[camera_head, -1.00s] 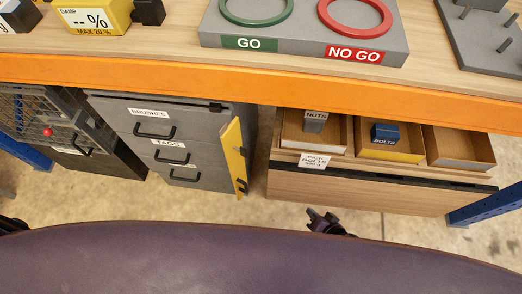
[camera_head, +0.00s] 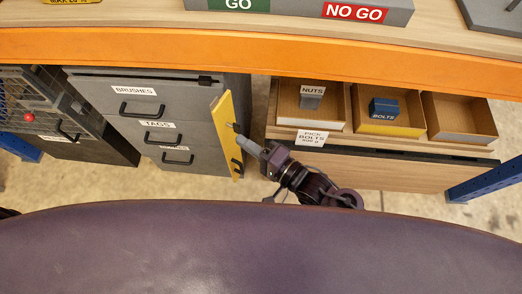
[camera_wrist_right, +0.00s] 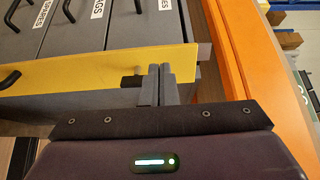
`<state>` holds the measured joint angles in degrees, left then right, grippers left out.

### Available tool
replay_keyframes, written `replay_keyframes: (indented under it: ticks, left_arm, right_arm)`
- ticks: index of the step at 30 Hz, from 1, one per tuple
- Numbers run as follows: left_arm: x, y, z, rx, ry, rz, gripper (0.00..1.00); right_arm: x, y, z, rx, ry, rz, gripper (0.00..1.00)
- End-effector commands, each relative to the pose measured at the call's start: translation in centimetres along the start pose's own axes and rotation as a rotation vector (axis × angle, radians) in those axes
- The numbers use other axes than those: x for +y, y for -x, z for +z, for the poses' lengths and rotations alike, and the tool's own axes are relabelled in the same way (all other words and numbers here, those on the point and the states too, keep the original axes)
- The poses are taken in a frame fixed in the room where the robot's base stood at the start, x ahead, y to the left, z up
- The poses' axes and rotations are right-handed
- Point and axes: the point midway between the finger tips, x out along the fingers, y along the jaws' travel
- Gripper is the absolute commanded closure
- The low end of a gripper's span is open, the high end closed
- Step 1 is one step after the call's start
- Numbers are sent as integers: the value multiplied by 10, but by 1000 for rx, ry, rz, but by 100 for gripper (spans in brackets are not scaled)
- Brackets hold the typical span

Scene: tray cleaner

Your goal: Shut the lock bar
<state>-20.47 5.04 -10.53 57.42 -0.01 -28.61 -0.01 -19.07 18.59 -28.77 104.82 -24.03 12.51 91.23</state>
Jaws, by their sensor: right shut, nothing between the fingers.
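The yellow lock bar (camera_head: 226,135) stands at the right front edge of the grey drawer cabinet (camera_head: 150,105), swung out to the side and clear of the drawer fronts. It has a dark handle near its lower end. My right gripper (camera_head: 241,138) is shut and empty, its fingertips at the right side of the bar around mid-height. In the right wrist view the closed fingers (camera_wrist_right: 158,85) overlap the bar (camera_wrist_right: 90,71), next to a small dark peg on it; I cannot tell whether they touch. My left gripper is not in view.
The orange shelf edge (camera_head: 300,55) runs above the cabinet. To the right are open bins (camera_head: 470,118) with nuts and bolts over a wooden panel (camera_head: 400,168). A wire cage (camera_head: 38,110) stands at left. My purple body fills the foreground.

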Motion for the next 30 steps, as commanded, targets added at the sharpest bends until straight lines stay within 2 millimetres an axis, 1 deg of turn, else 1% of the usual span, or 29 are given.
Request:
replay_keyframes:
  ticks: [1,6,9,12,18,30]
  left_arm:
    - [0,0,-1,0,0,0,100]
    - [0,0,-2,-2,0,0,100]
    - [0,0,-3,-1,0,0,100]
    - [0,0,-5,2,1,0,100]
    - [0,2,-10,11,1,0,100]
    - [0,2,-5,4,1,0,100]
  right_arm:
    - [-1,-12,-1,0,1,-3,100]
    - [0,-44,0,0,1,-2,100]
    - [0,-56,0,0,1,0,100]
    - [0,-65,0,0,0,1,100]
    - [0,-69,0,1,1,2,100]
    - [0,-68,-1,5,1,2,100]
